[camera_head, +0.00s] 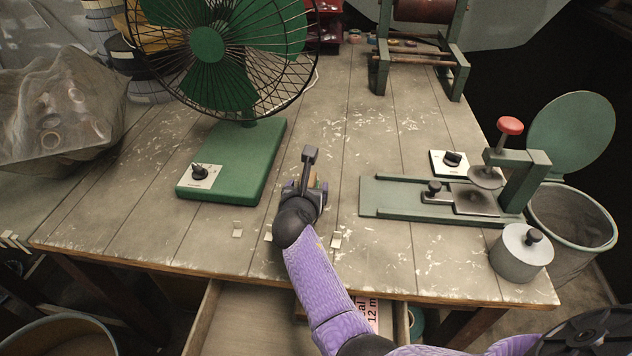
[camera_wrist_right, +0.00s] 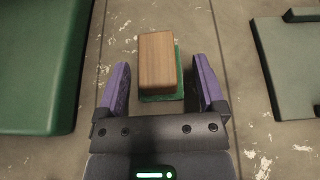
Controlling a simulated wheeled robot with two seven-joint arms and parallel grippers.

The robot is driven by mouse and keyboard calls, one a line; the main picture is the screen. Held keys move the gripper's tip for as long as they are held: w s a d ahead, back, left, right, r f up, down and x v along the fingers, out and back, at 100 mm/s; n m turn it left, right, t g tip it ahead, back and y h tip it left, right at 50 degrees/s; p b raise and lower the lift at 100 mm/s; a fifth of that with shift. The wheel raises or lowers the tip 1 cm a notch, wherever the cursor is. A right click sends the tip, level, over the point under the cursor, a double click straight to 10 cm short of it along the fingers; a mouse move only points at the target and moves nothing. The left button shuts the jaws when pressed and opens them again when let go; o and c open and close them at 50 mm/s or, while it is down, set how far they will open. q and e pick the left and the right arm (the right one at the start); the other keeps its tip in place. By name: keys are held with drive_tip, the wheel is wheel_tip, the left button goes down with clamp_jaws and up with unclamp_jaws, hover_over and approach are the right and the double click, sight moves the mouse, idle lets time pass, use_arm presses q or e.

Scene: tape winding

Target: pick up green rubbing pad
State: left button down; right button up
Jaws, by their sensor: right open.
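The green rubbing pad (camera_wrist_right: 162,98) shows in the right wrist view as a wooden block (camera_wrist_right: 157,62) with a green layer under it. It lies on the table, ahead of and partly between my right gripper's (camera_wrist_right: 160,82) two purple fingers. That gripper is open, and its fingers look apart from the block. In the head view my right gripper (camera_head: 308,185) is over the middle of the table and hides most of the pad. My left gripper is not in view.
A green fan base (camera_head: 240,165) stands to the left of my right gripper. A green press (camera_head: 400,197) stands to the right, with a grey cylinder (camera_head: 520,255) near the table's right edge. An open drawer (camera_head: 240,320) is below the front edge of the table (camera_head: 190,245).

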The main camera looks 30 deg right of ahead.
drive_tip(key=shift+a+r, duration=0.15)
drive_tip(key=shift+r, duration=0.05)
drive_tip(key=shift+s, duration=0.1)
clamp_jaws()
